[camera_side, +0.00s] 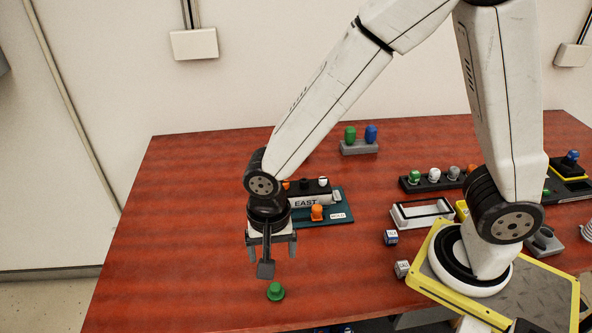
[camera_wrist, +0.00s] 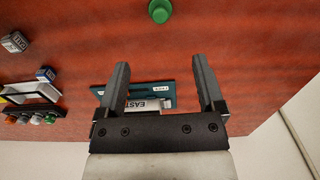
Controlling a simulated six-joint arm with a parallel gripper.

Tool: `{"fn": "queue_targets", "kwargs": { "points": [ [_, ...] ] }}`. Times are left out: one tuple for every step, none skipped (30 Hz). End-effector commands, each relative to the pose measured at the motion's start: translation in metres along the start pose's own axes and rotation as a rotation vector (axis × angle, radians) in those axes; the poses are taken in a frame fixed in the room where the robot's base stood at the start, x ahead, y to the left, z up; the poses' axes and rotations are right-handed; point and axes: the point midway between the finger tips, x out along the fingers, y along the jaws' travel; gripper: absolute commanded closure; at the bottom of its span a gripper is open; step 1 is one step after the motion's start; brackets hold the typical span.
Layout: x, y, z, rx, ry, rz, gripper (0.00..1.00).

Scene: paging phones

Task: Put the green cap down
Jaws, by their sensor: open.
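The green cap (camera_side: 276,291) stands on the bare red-brown table near its front edge. It also shows at the top of the wrist view (camera_wrist: 160,11). My gripper (camera_side: 272,262) is above and slightly behind the cap in the side view, apart from it. Its two fingers (camera_wrist: 160,78) are spread with nothing between them in the wrist view.
A teal base with a block marked EAST (camera_side: 306,202) and an orange cap (camera_side: 317,212) stands behind my gripper. A grey holder (camera_side: 359,147) with a green and a blue cap stands farther back. Small cubes (camera_side: 391,237) lie to the right. The table's left side is clear.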

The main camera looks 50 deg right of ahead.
Motion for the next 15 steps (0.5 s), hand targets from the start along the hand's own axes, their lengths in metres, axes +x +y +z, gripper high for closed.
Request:
{"fn": "queue_targets", "kwargs": {
  "points": [
    [-0.001, 0.001, -0.002, -0.006, 0.001, -0.003, 0.13],
    [-0.001, 0.002, -0.004, -0.012, 0.002, -0.005, 0.13],
    [-0.002, 0.004, -0.006, -0.023, 0.003, -0.009, 0.13],
    [-0.003, 0.005, -0.008, -0.034, 0.004, -0.013, 0.13],
    [-0.004, 0.007, -0.011, -0.047, 0.006, -0.017, 0.13],
    [-0.005, 0.01, -0.015, -0.067, 0.008, -0.022, 0.13],
    [-0.005, 0.013, -0.018, -0.084, 0.011, -0.026, 0.13],
    [-0.007, 0.015, -0.022, -0.104, 0.014, -0.032, 0.13],
    [-0.008, 0.019, -0.028, -0.132, 0.019, -0.041, 0.13],
    [-0.009, 0.023, -0.032, -0.155, 0.024, -0.046, 0.13],
    [-0.011, 0.027, -0.036, -0.181, 0.029, -0.052, 0.13],
    [-0.013, 0.032, -0.042, -0.215, 0.036, -0.06, 0.13],
    [-0.014, 0.036, -0.047, -0.244, 0.043, -0.066, 0.13],
    [-0.015, 0.041, -0.051, -0.271, 0.051, -0.073, 0.13],
    [-0.017, 0.047, -0.057, -0.308, 0.06, -0.079, 0.13]
  ]
}}
